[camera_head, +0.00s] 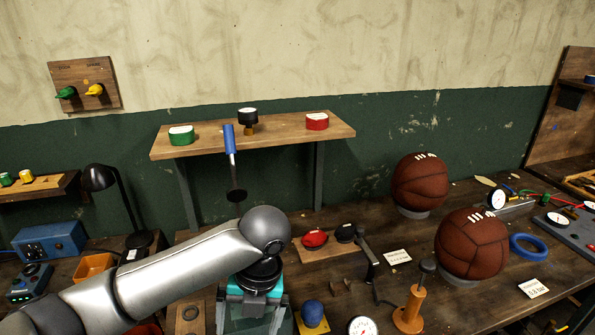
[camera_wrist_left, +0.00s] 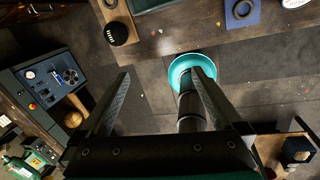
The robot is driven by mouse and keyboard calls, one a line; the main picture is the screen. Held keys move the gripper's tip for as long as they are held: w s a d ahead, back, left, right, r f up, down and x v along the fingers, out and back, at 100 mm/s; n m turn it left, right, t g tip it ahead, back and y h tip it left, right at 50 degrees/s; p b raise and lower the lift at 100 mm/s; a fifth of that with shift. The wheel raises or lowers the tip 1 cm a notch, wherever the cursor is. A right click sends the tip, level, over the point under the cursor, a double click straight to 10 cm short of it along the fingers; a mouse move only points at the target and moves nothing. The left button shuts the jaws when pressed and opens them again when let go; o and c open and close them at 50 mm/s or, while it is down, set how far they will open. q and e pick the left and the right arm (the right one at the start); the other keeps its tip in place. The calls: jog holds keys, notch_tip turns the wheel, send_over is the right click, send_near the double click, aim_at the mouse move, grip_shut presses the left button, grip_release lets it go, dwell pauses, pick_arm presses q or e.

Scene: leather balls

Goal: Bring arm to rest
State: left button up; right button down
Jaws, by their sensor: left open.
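My left arm (camera_head: 180,265) reaches in from the lower left in the head view and bends down at a silver joint. Its teal and black wrist (camera_head: 257,280) hangs over the front of the workbench; the fingertips are not clear there. In the left wrist view my left gripper (camera_wrist_left: 160,72) is open, its two fingers wide apart with nothing held between them. The dark floor and the edge of a wooden surface show beyond the fingers. My right gripper is not in view.
Two brown leather balls (camera_head: 420,182) (camera_head: 472,243) sit on stands on the workbench at right. A wooden shelf (camera_head: 255,135) stands behind my arm. An orange post (camera_head: 410,310), a blue knob (camera_head: 312,312) and a black lamp (camera_head: 100,178) are around it. A blue control box (camera_wrist_left: 55,85) shows at left.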

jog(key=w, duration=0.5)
pick_arm(q)
jog(key=s+d+f+n+t+h, duration=0.2)
jog(key=s+d+f+n+h, duration=0.45)
jog(key=n, duration=0.75)
jog(key=s+a+f+n+t+y, duration=0.1)
jog(key=s+a+n+y, duration=0.1)
jog(key=s+a+n, duration=0.45)
jog(key=s+a+f+n+t+y, duration=0.15)
jog(key=s+a+n, duration=0.25)
jog(key=a+n, duration=0.55)
notch_tip(320, 180, down, 28)
jog(key=s+d+n+g+b, duration=0.2)
jog(key=n+b, duration=0.1)
jog(key=b, duration=0.5)
jog(key=s+a+f+b, duration=0.1)
jog(key=s+f+b, duration=0.3)
jog(key=s+f, duration=0.3)
jog(key=s+a+f+g+b, duration=0.1)
jog(key=s+f+b, duration=0.3)
jog(key=s+f, duration=0.4)
notch_tip(320, 180, down, 8)
jog(key=shift+a+r+y, duration=0.1)
jog(key=shift+a+y, duration=0.25)
jog(key=shift+y, duration=0.05)
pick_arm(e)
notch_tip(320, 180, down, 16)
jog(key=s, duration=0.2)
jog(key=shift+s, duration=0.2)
